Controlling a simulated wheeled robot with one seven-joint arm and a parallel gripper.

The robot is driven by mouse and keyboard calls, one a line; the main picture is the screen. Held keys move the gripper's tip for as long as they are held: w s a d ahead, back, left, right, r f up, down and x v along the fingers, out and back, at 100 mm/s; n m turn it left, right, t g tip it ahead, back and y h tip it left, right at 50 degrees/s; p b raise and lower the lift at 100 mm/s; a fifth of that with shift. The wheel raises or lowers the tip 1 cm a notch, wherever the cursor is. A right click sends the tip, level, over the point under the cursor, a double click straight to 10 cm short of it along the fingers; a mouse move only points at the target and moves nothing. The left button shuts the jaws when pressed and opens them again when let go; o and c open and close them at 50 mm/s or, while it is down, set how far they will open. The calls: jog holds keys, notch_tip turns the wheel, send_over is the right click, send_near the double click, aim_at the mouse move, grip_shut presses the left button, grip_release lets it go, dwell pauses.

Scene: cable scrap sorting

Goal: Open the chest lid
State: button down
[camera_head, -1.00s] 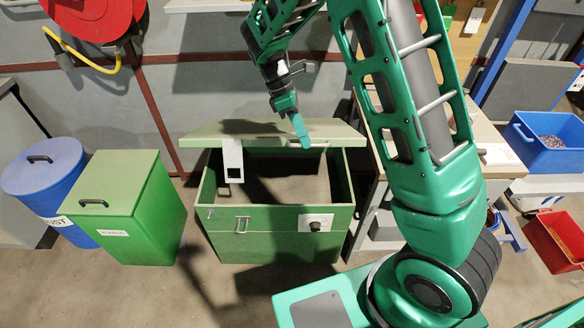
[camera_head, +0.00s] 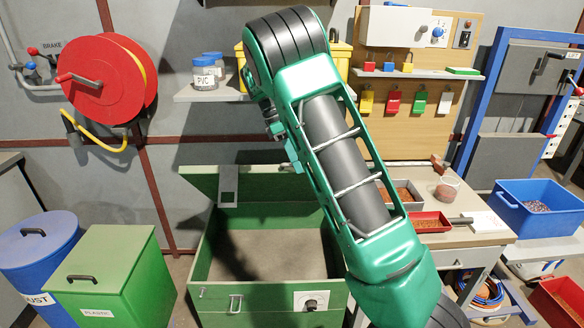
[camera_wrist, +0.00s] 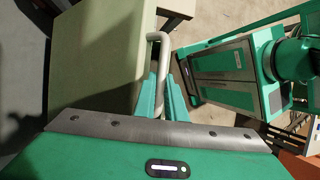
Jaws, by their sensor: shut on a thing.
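The green chest (camera_head: 262,297) stands on the floor in the middle of the head view. Its lid (camera_head: 265,184) is raised and stands steeply at the chest's back, so the inside shows. In the wrist view the lid (camera_wrist: 95,55) fills the upper left, with a pale bar handle (camera_wrist: 162,60) at its edge. My gripper (camera_wrist: 167,88) has its green fingers shut on that handle. In the head view my gripper (camera_head: 297,167) is at the lid's right part, partly hidden by my arm.
A green plastic bin (camera_head: 115,270) and a blue dust bin (camera_head: 40,255) stand left of the chest. A shelf (camera_head: 210,95) with jars and a yellow box is on the wall above the lid. A workbench (camera_head: 470,238) with trays is to the right.

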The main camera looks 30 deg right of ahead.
jog(key=shift+w+f, duration=0.1)
jog(key=shift+f, duration=0.05)
jog(key=c, duration=1.8)
grip_release()
jog(key=shift+a, duration=0.1)
jog(key=shift+r, duration=0.2)
jog(key=shift+r, duration=0.3)
notch_tip(320, 180, up, 2)
jog(key=shift+w+r, duration=0.1)
jog(key=shift+r, duration=0.15)
jog(key=o, duration=1.3)
jog(key=shift+s+a+r, duration=0.2)
jog(key=shift+a+r, duration=0.35)
jog(key=shift+r, duration=0.05)
jog(key=shift+s+a+r, duration=0.2)
jog(key=shift+a+r, duration=0.35)
jog(key=shift+r, duration=0.05)
jog(key=s+a+r, duration=0.1)
jog(key=a, duration=0.1)
jog(key=s+a+r, duration=0.1)
jog(key=a+r, duration=0.1)
jog(key=a, duration=0.1)
jog(key=s+a+r, duration=0.1)
jog(key=a, duration=0.1)
jog(key=shift+a+r, duration=0.4)
jog(key=c, duration=1.3)
jog(key=shift+s+a+r, duration=0.2)
jog(key=shift+a+r, duration=0.1)
jog(key=shift+a, duration=0.2)
